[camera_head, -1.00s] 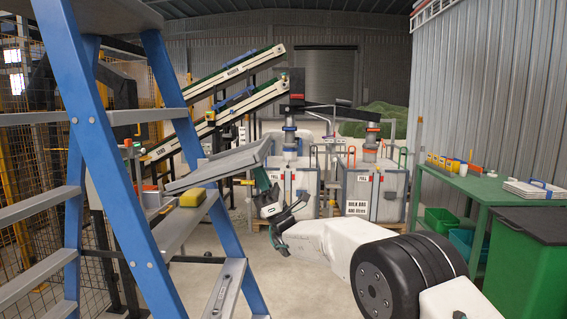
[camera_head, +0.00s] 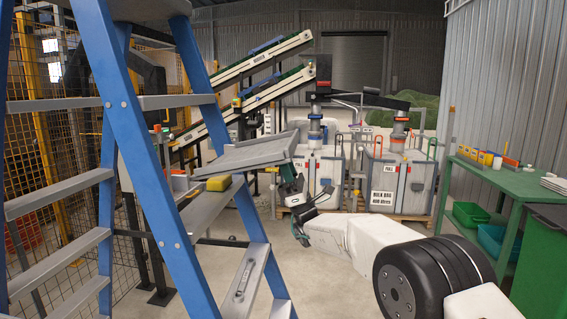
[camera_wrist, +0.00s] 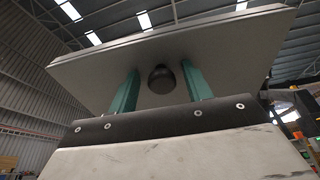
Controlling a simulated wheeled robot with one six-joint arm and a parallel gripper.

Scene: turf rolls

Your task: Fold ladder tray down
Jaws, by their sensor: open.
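The grey ladder tray (camera_head: 240,155) juts out to the right of the blue stepladder (camera_head: 135,130), tilted with its left end lower. My gripper (camera_head: 289,173) is under the tray's right end, its fingers pointing up. In the wrist view the tray's flat underside (camera_wrist: 215,60) fills the upper picture. My two teal fingers (camera_wrist: 160,88) stand apart beneath it, open, with a dark round knob (camera_wrist: 161,79) between them. I cannot tell whether the fingertips touch the tray.
A yellow block (camera_head: 218,183) lies on a ladder step by the tray's left end. White bulk containers (camera_head: 385,185) and conveyors (camera_head: 265,60) stand behind. A green table (camera_head: 505,175) is at right. The floor between ladder and containers shows some clear space.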

